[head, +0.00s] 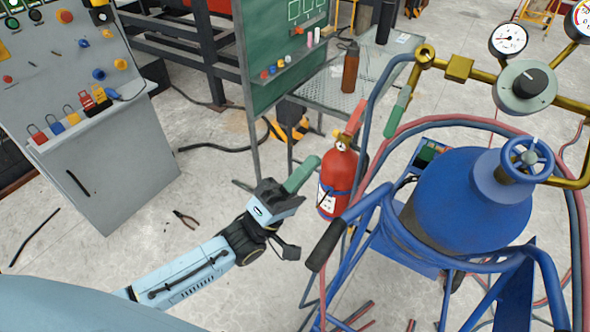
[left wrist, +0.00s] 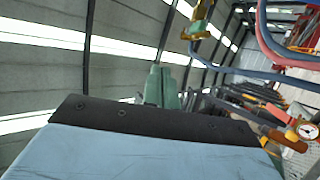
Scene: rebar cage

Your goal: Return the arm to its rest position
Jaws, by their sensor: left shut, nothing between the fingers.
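My left arm (head: 190,275), light blue, reaches in from the bottom left in the head view. Its gripper (head: 300,175) has green fingers that are closed together with nothing between them. The fingers point up and right, just left of the red fire extinguisher (head: 337,180); I cannot tell whether they touch it. In the left wrist view the green fingers (left wrist: 160,87) stand upright and close together behind the dark wrist edge. My right gripper is in neither view.
A blue gas cylinder (head: 470,205) stands on a blue cart with a black handle (head: 325,244), right of my gripper. Hoses and brass gauges rise above it. A control cabinet (head: 110,170) stands left. Pliers (head: 186,219) lie on the floor. A metal table (head: 335,92) stands behind.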

